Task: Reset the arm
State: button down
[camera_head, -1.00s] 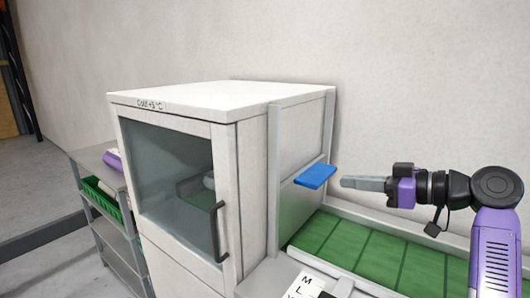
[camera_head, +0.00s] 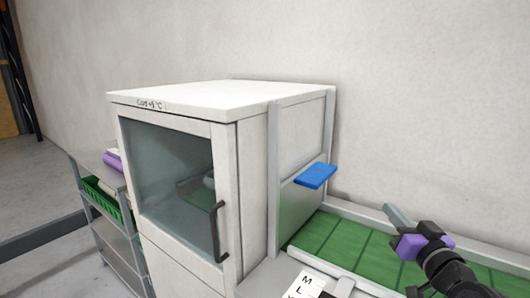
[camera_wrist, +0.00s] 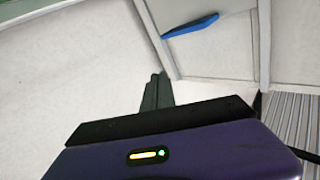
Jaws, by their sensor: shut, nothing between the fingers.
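My gripper (camera_head: 398,216) is at the lower right of the head view, above the green conveyor surface (camera_head: 345,240). Its grey fingers are together with nothing between them and point up and to the left. In the wrist view the dark fingers (camera_wrist: 157,92) stick up past the purple gripper housing, against a pale wall. My arm runs down to the lower right corner of the picture.
A white cold cabinet (camera_head: 180,97) with a closed glass door stands left of my gripper. A blue flap (camera_head: 316,176) juts from its right side; it also shows in the wrist view (camera_wrist: 190,27). A grey shelf (camera_head: 108,228) holds a green crate (camera_head: 101,199) at far left.

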jog(key=s+a+f+m+h, duration=0.1)
jog(key=s+f+h, duration=0.1)
jog(key=s+f, duration=0.55)
jog(key=s+a+f+m+h, duration=0.1)
jog(key=s+f+h, duration=0.25)
jog(key=s, duration=0.75)
jog(key=s+a+f+n+g+y, duration=0.1)
jog(key=s+a+f, duration=0.1)
jog(key=s, duration=0.9)
jog(key=s+a+f+n+g+y, duration=0.1)
jog(key=s+a+f, duration=0.1)
jog(key=s, duration=0.8)
jog(key=s+a+f+g+y, duration=0.1)
jog(key=s+a+f, duration=0.1)
jog(key=s, duration=0.9)
jog(key=shift+s+a+f+n, duration=0.3)
jog(key=shift+a+f+n, duration=0.1)
jog(key=shift+a, duration=0.5)
